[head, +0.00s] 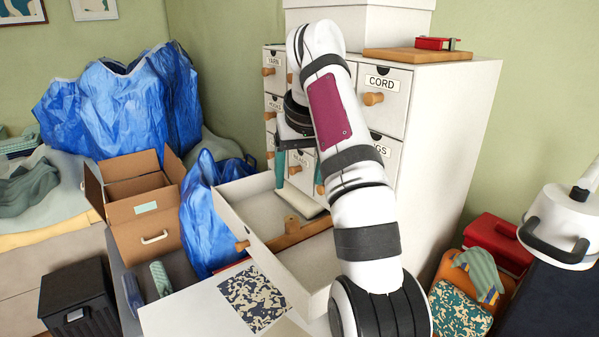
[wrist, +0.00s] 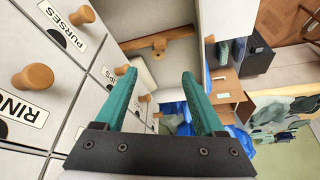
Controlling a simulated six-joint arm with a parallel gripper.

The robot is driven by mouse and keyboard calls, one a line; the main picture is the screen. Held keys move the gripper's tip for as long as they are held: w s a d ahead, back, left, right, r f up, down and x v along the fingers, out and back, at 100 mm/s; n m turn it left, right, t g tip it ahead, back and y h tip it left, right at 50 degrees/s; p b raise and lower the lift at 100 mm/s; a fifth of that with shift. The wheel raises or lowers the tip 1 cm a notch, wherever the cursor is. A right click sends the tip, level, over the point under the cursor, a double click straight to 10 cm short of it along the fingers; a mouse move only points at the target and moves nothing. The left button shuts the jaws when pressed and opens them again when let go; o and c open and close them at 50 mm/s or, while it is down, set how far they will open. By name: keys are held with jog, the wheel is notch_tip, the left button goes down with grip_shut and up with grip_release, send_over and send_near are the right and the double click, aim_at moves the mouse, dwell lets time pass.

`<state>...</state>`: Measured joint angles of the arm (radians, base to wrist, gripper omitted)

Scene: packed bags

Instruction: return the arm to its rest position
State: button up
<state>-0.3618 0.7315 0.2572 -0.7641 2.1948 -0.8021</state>
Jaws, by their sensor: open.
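My arm (head: 345,180) reaches up from the bottom of the head view and bends down in front of the white drawer cabinet. My gripper (head: 299,180) hangs at the bend, with teal fingers pointing down above the pulled-out white drawer (head: 240,205). In the wrist view my gripper (wrist: 158,76) has its fingers apart with nothing between them. My arm hides part of the drawer and of the cabinet front.
The cabinet (head: 450,130) has labelled drawers with wooden knobs. The drawer holds a wooden bar (head: 300,236). Beside it stand a blue bag (head: 198,220) and an open cardboard box (head: 150,225). A red box (head: 497,240) lies right of the cabinet.

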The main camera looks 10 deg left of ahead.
jog(key=shift+s+r, duration=0.15)
jog(key=shift+r, duration=0.15)
jog(key=s+d+f+m+g, duration=0.2)
jog(key=s+d+f+m, duration=0.25)
jog(key=s+d, duration=0.75)
jog(key=s+d+f+m+g, duration=0.1)
jog(key=s+f+m, duration=0.1)
jog(key=s+f, duration=0.7)
jog(key=s+d+f+m+g, duration=0.1)
jog(key=s+d+f+m, duration=0.1)
jog(key=s+f, duration=0.6)
jog(key=s+m, duration=0.1)
jog(key=s, duration=0.6)
jog(key=shift+d+f+m, duration=0.2)
jog(key=shift+f+m, duration=0.15)
jog(key=shift+c, duration=0.4)
